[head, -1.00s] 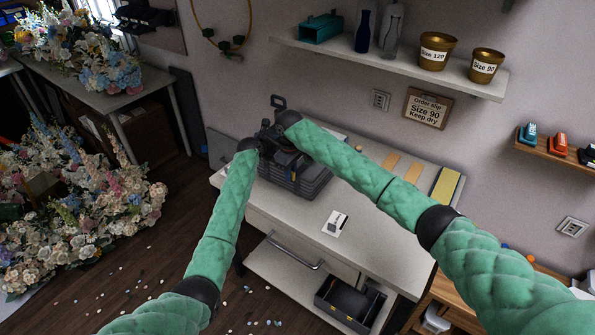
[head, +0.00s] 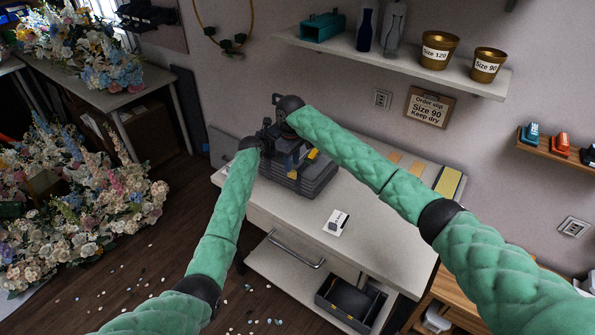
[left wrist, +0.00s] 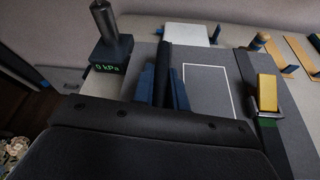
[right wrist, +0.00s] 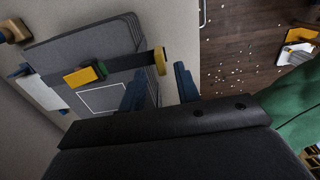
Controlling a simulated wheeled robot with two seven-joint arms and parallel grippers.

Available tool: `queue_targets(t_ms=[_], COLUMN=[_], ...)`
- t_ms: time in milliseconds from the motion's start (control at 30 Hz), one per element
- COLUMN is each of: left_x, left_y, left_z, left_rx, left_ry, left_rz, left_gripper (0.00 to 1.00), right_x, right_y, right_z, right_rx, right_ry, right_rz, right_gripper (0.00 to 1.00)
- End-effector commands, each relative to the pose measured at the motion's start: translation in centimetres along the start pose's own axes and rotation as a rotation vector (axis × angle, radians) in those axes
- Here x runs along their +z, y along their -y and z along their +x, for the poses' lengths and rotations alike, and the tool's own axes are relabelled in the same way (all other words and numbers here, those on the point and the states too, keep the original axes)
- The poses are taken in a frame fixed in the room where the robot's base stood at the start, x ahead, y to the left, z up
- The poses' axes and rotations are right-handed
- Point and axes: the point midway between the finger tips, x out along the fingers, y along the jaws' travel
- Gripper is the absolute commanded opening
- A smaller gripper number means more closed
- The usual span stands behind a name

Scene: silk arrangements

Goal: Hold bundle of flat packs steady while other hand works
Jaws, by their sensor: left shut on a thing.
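The bundle of flat packs (head: 318,181) is a grey stack lying on the white bench (head: 365,215); it also shows in the right wrist view (right wrist: 80,48). A black strap (right wrist: 128,62) with a yellow buckle (right wrist: 85,74) crosses it; the buckle shows in the left wrist view too (left wrist: 267,92). My left gripper (left wrist: 163,90) is shut on a dark bar (left wrist: 164,62) at the bundle; what the bar belongs to is unclear. My right gripper (right wrist: 158,88) is open beside the bundle's edge, near the strap's yellow end (right wrist: 160,61), with blue fingers apart.
A gauge block reading 0 kPa (left wrist: 110,55) stands beside the bundle. A card (head: 336,222) lies on the bench front. A shelf with gold pots (head: 437,49) hangs above. Flower arrangements (head: 75,205) stand at the left.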

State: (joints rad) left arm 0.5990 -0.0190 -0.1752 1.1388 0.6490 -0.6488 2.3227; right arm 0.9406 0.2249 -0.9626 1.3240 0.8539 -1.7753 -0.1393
Motion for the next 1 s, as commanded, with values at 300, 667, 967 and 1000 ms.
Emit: queue_targets(t_ms=[300, 667, 967, 1000], left_x=[-0.1, -0.1, -0.1, -0.1], left_y=[0.0, 0.0, 0.0, 0.0], left_z=[0.0, 0.0, 0.0, 0.0], left_rx=[0.000, 0.000, 0.000, 0.000], left_ry=[-0.001, -0.001, -0.001, -0.001], left_rz=[-0.001, -0.001, -0.001, -0.001], left_gripper=[0.00, 0.00, 0.00, 0.00], right_x=[0.0, 0.0, 0.0, 0.0], right_y=[0.0, 0.0, 0.0, 0.0], right_z=[-0.7, -3.4, -9.1, -9.8], right_rx=[0.000, 0.000, 0.001, 0.001], right_ry=[0.000, -0.002, -0.001, -0.002], right_rz=[0.000, 0.000, 0.000, 0.000], right_gripper=[0.32, 0.32, 0.32, 0.32])
